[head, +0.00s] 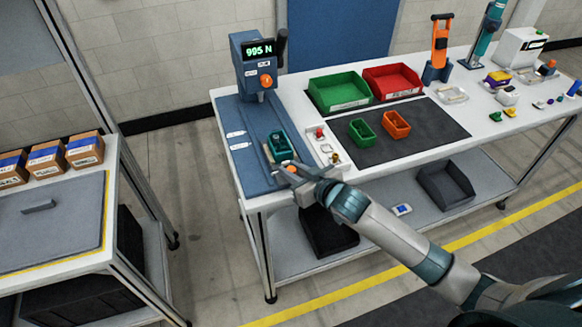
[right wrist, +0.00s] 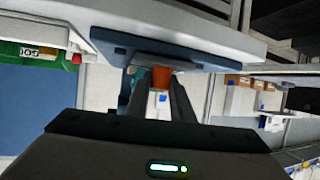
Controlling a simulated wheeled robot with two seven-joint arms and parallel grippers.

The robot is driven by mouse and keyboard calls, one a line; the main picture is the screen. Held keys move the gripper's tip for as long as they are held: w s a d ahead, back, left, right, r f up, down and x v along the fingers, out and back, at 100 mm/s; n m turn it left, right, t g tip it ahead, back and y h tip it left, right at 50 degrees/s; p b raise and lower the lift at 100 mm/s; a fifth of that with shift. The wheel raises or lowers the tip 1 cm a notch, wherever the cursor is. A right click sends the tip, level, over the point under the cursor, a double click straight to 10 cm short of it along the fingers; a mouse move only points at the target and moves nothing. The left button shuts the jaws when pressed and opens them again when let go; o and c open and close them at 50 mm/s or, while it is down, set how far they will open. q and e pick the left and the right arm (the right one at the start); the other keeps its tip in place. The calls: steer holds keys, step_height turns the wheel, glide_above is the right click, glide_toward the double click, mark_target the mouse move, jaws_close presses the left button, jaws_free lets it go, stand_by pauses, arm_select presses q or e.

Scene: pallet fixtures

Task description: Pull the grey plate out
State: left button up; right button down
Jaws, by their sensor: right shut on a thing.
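My right gripper (head: 287,171) is at the front end of the blue base (head: 234,120) of a press. It is shut on an orange knob (head: 289,168), which also shows between the two dark fingers in the right wrist view (right wrist: 161,76). Just behind the knob, a small teal fixture (head: 279,143) stands on the base. A narrow pale edge (head: 268,153) shows beside the fixture; it may belong to the grey plate, which is mostly hidden by the fixture and gripper. My left gripper is not in view.
The press head (head: 257,66) with a "995 N" display stands at the back. A white tray (head: 325,147) with small parts lies close right of the gripper. Green (head: 340,102) and red bins stand behind. Floor is free before the bench (head: 350,187).

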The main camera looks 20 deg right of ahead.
steer(key=shift+f, duration=0.1)
steer(key=c, duration=1.7)
jaws_free()
steer(key=shift+s, duration=0.1)
steer(key=shift+o, duration=0.8)
steer(key=shift+s, duration=0.2)
steer(key=shift+s+d+r, duration=0.15)
steer(key=shift+s+r, duration=0.1)
steer(key=shift+s, duration=0.1)
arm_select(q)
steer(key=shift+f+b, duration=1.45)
arm_select(e)
steer(key=v, duration=1.6)
steer(key=shift+s, duration=0.3)
steer(key=shift+r, duration=0.1)
